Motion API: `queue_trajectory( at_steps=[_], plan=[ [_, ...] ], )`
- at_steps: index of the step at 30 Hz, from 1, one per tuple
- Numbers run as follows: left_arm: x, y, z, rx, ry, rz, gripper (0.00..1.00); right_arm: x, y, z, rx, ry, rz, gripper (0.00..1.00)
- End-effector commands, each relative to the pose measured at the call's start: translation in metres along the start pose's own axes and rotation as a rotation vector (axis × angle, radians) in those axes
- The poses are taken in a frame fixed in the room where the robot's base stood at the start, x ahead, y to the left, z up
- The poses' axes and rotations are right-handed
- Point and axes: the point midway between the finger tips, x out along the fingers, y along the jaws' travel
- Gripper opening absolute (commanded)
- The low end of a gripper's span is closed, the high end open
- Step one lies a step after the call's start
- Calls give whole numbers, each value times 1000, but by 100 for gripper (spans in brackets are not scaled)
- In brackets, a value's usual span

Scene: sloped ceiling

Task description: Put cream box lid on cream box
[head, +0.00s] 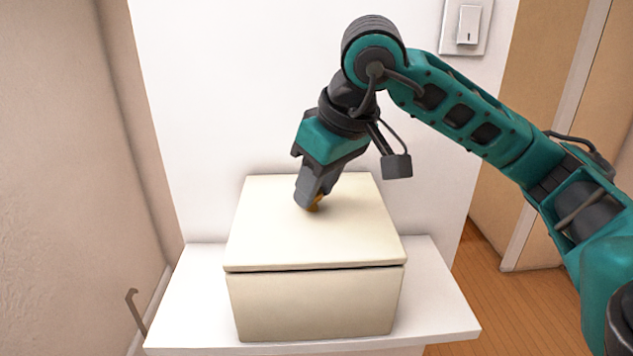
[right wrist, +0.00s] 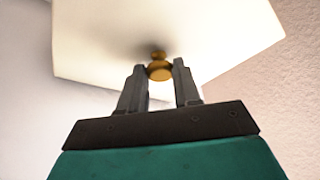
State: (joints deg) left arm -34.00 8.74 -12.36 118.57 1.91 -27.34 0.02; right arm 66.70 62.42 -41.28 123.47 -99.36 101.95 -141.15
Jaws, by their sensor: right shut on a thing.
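The cream box (head: 315,305) stands on a white shelf top against the white wall. The cream box lid (head: 270,225) lies over the top of the box, with a thin dark line between them along the front edge. The lid roughly lines up with the box at the front corners. My right gripper (head: 312,207) is above the middle of the lid, shut on its gold knob. My left gripper is not in view.
The white shelf top (head: 195,300) has bare strips to the left and right of the box. A light switch (head: 468,25) is on the wall at upper right. A dark hooked bar (head: 135,310) is at lower left. Wooden floor (head: 500,300) shows at right.

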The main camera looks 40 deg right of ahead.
Motion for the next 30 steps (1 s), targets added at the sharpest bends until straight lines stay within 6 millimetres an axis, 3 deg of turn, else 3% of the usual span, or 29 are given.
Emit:
queue_trajectory(
  at_steps=[5, 6, 15, 23, 26, 30],
  plan=[
    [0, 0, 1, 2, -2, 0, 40, -1, 0, -1, 1, 3, 0, 0],
    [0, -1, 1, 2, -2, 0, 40, -1, 0, -1, 1, 3, 0, 34],
    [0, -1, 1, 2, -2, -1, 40, 0, 0, 0, 0, 1, 0, 62],
    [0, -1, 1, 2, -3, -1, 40, -1, 0, 0, 0, -1, 0, 62],
    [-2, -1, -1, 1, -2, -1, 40, -10, 0, -1, 0, 1, 0, 62],
    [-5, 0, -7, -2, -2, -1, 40, -36, 0, -2, 1, 4, 1, 62]
  ],
)
